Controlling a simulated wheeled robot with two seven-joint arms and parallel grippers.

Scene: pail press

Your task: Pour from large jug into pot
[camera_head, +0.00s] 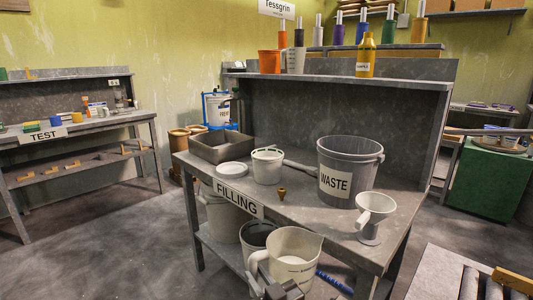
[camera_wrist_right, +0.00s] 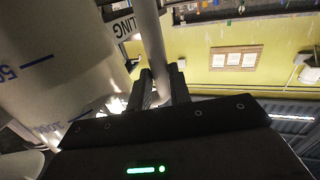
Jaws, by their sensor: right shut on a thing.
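The large jug (camera_head: 296,243) is off-white, with a spout and a side handle, and stands roughly upright in front of the filling bench. Some pale content seems to show inside it. My right gripper (camera_head: 268,284) is shut on its handle. In the wrist view the jug's wall (camera_wrist_right: 45,60) has blue marks, and the handle (camera_wrist_right: 152,45) runs between the fingers (camera_wrist_right: 163,88). A small white pot (camera_head: 267,168) with a wire handle stands on the bench top, beyond the jug and apart from it. Its inside is hard to see. My left gripper is not in view.
On the bench stand a grey WASTE bucket (camera_head: 347,165), a white funnel (camera_head: 373,215), a small brass fitting (camera_head: 282,193), a white lid (camera_head: 233,169) and a metal tray (camera_head: 221,148). Buckets (camera_head: 221,218) stand on the lower shelf. The bench front edge lies beside the jug.

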